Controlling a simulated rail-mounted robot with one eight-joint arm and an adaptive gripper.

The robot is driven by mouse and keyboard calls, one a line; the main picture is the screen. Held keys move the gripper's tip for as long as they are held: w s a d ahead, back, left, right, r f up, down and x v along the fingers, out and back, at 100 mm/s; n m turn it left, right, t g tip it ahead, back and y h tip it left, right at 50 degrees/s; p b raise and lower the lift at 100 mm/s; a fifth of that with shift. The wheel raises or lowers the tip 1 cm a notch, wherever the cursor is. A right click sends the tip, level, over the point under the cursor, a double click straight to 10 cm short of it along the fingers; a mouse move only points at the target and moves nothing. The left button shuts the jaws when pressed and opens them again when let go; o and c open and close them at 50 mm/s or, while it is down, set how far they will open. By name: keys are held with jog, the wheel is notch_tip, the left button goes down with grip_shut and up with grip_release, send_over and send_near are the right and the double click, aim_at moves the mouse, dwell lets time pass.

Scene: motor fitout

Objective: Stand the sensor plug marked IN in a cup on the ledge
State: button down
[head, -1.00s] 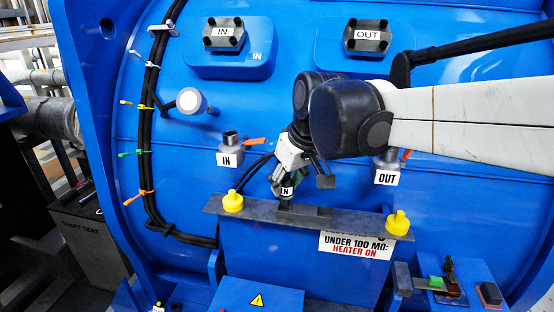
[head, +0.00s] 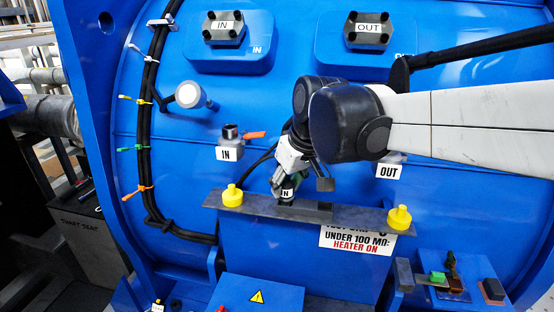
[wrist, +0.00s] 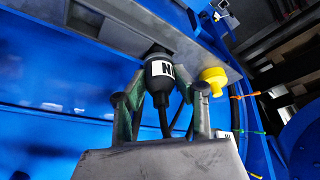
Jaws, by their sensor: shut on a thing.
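My gripper (head: 287,180) is shut on the black sensor plug (head: 287,194), whose white label reads IN. The plug (wrist: 160,70) also shows in the wrist view, between the two fingers (wrist: 158,92), with its cable running back toward the palm. It is roughly upright at the grey ledge (head: 360,215). Its far end meets a dark round spot on the ledge in the wrist view. I cannot tell whether it sits inside a cup or just above one. A dark block (head: 305,209) with a recess lies along the ledge's middle.
Yellow caps stand at the ledge's left (head: 232,196) and right (head: 399,217). Behind are the IN port (head: 230,138) with an orange lever and the OUT label (head: 389,171). A black cable bundle (head: 150,120) runs down the left. A warning sign (head: 357,240) hangs below the ledge.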

jog(key=shift+f, duration=0.45)
jog(key=c, duration=1.3)
grip_release()
jog(key=v, duration=1.2)
jog(key=shift+d, duration=0.1)
jog(key=s+d+f+m+t+b, duration=0.1)
jog(key=s+d+f, duration=0.3)
jog(key=f, duration=0.4)
jog(key=s+d+f+m+t+h+b, duration=0.1)
jog(key=s+d+f+m+b, duration=0.2)
jog(key=f, duration=0.5)
jog(key=s+d+f+m+t+h+b, duration=0.1)
jog(key=s+d+f+m+b, duration=0.1)
jog(key=s+d+f+b, duration=0.2)
jog(key=shift+s+d+f, duration=0.4)
jog(key=shift+s+f, duration=0.05)
jog(key=shift+f, duration=0.25)
jog(key=shift+s+d+f, duration=0.35)
jog(key=shift+s+f, duration=0.05)
jog(key=shift+f, duration=0.3)
jog(key=shift+s+d+f, duration=0.4)
jog(key=shift+s+f, duration=0.05)
jog(key=shift+f, duration=0.3)
